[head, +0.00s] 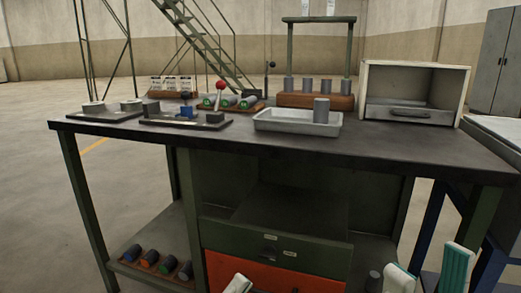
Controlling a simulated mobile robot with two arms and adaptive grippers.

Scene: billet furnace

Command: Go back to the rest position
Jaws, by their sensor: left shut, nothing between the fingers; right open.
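My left gripper (238,285) shows only as a pale fingertip at the bottom edge, in front of the orange drawer. It is shut and empty; the rest of it is out of frame. My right gripper (428,272) is at the bottom right, with its two white and teal fingers apart and nothing between them. Both grippers appear low, in front of the workbench (250,160) and below its top in the picture. Neither is seen touching anything.
On the bench stand a white tray (270,124) with a grey cylinder (321,110), a wooden rack (290,99) of cylinders, fixtures, a red-knobbed lever (220,88) and a furnace box (410,92). Coloured cylinders (150,258) lie on the lower shelf. Open floor (30,200) lies left.

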